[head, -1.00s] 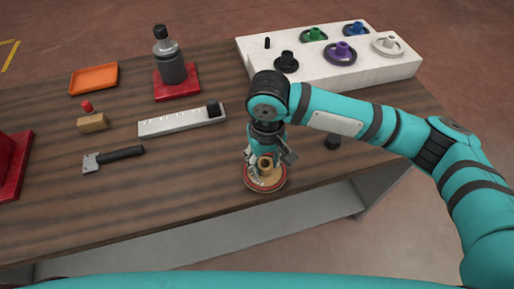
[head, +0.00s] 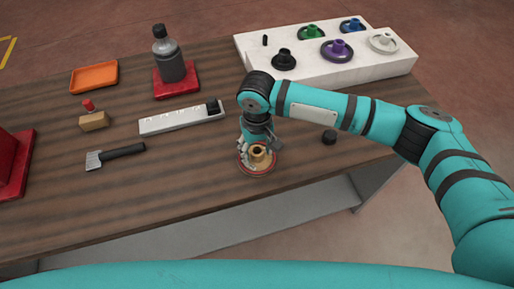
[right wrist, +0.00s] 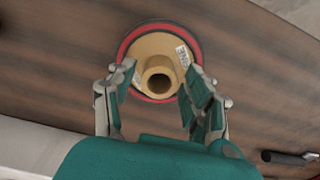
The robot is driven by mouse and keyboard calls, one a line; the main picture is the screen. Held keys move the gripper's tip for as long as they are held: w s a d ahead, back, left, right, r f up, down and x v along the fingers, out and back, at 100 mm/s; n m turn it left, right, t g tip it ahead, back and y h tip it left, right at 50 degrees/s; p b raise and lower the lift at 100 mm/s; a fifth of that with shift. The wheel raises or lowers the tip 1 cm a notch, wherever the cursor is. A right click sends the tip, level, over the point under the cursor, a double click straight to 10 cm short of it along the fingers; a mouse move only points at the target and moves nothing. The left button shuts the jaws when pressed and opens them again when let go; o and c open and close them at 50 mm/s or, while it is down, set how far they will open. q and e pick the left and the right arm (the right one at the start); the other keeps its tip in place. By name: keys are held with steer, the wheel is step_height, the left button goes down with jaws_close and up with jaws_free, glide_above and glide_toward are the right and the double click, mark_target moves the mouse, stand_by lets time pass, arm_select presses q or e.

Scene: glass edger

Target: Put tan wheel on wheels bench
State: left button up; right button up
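The tan wheel (head: 257,156) has a raised tan hub and a red rim, and sits near the front edge of the wooden table. In the right wrist view the wheel (right wrist: 160,58) lies flat with its hollow hub facing the camera. My right gripper (head: 257,146) is over the wheel. In the right wrist view its fingers (right wrist: 157,90) are spread on both sides of the hub, with a gap to it. The white wheels bench (head: 375,70) stands at the back right with black, green, purple, blue and white wheels on it. My left gripper is not in view.
A white holder strip (head: 180,118), a scraper (head: 115,155), a small wooden block with a red knob (head: 94,120), an orange tray (head: 94,77) and a bottle on a red stand (head: 170,68) are left of my arm.

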steer(key=shift+o, duration=0.5)
steer(key=shift+r, duration=0.1)
step_height(320, 180, up, 12)
steer(key=b, duration=0.1)
steer(key=shift+b, duration=0.3)
